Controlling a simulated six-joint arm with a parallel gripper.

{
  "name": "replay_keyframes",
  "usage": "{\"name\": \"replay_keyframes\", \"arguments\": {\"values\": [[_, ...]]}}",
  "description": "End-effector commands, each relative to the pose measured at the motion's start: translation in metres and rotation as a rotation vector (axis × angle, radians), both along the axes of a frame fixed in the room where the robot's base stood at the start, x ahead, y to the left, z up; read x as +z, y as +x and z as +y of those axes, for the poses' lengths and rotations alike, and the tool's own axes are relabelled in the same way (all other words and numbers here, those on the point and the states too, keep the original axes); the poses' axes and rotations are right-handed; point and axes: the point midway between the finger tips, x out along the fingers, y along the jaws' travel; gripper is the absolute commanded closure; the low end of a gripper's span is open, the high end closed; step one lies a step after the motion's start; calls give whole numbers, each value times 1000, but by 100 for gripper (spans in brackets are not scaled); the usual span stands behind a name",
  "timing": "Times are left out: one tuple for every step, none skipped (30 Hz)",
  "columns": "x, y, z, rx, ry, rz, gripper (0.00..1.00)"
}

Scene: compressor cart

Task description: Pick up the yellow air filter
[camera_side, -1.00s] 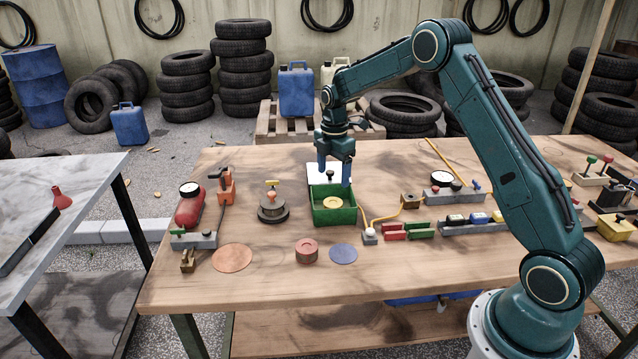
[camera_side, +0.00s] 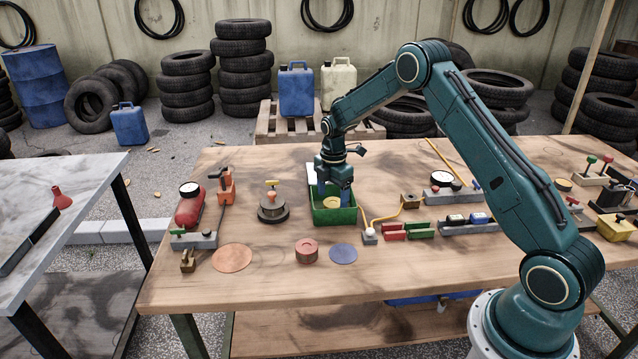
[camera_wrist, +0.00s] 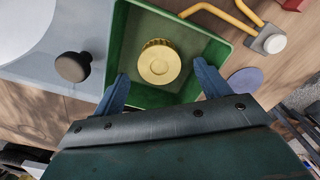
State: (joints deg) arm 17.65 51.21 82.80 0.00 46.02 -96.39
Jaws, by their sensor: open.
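The yellow air filter (camera_side: 332,203) is a short round disc lying inside the green box (camera_side: 335,217). In the wrist view the filter (camera_wrist: 159,64) sits on the floor of the green box (camera_wrist: 124,62), apart from its walls. My gripper (camera_side: 334,195) is over the box with its blue fingers pointing down. In the wrist view the fingers of my gripper (camera_wrist: 163,82) stand apart on either side of the filter, with nothing between them touching. Their exact height above the box floor is hard to tell.
A round fixture (camera_side: 273,207) stands to the left.

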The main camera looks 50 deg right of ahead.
Motion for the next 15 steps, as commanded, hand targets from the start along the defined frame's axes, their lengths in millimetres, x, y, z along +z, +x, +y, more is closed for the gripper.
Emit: {"name": "replay_keyframes", "arguments": {"values": [[-6,0,0,0,0,2,25],[-10,0,0,0,0,2,25],[-13,0,0,0,0,1,25],[-15,0,0,0,0,1,25],[-17,0,0,0,0,0,25],[-19,0,0,0,0,0,25],[-20,0,0,0,0,0,25],[-20,0,0,0,0,0,25],[-21,0,0,0,0,0,25],[-21,0,0,0,0,0,25],[-21,0,0,0,0,0,25],[-20,0,0,0,0,0,25],[-20,0,0,0,0,0,25],[-20,0,0,0,0,0,25],[-20,0,0,0,0,0,25]]}}
